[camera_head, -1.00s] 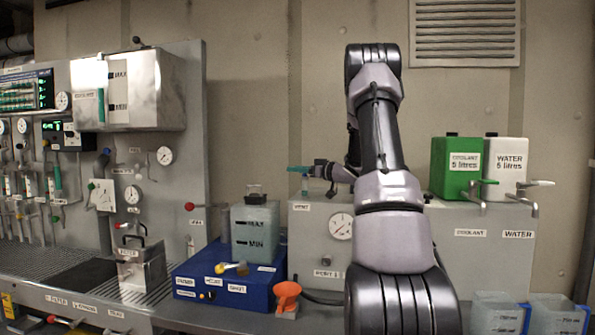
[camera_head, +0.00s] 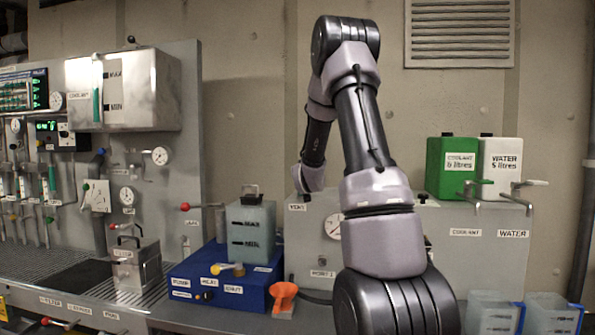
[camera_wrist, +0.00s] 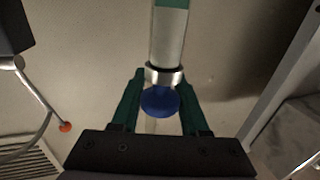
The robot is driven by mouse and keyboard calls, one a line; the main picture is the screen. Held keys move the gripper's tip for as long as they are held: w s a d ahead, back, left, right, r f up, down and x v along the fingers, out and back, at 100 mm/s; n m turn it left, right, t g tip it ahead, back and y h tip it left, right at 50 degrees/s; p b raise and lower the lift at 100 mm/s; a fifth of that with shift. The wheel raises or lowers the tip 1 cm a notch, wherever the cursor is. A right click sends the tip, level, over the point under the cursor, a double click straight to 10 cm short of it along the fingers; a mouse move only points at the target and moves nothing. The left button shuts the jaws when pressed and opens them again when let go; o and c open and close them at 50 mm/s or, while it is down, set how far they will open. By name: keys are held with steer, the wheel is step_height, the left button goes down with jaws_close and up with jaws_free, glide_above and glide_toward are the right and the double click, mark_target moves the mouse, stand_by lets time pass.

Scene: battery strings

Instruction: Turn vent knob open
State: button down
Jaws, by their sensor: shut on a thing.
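In the wrist view, my gripper (camera_wrist: 163,76) has its two green fingers on either side of a rounded blue knob (camera_wrist: 160,101). The gripper is shut on it. A metal collar (camera_wrist: 164,74) sits right behind the knob, with a pale tube (camera_wrist: 169,36) running up from it to a green band. I cannot tell how far the knob is turned. In the head view, the VENT label (camera_head: 297,207) is on the grey cabinet front, just below my wrist. My fingers and the knob are hidden there.
The grey cabinet (camera_head: 455,262) carries a green coolant container (camera_head: 452,180) and a white water container (camera_head: 499,162). A red-tipped lever (camera_head: 185,207) stands left of my wrist. A blue base (camera_head: 222,296) and orange funnel (camera_head: 283,297) lie below.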

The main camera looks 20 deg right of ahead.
steer(key=shift+s+d+m+g+h, duration=0.2)
steer(key=shift+d+m+g+h, duration=0.05)
steer(key=shift+m+g+h, duration=1.2)
steer(key=shift+s+d+m+g+h, duration=0.25)
steer(key=shift+m+g+h, duration=0.9)
steer(key=shift+h, duration=0.6)
steer(key=shift+s+d+m+g+h, duration=0.15)
steer(key=shift+d+m+g+h, duration=0.1)
steer(key=shift+m+g+h, duration=1.1)
steer(key=shift+d+r+h, duration=0.1)
steer(key=shift+h, duration=0.25)
steer(key=shift+c, duration=2.2)
jaws_free()
steer(key=v, duration=1.1)
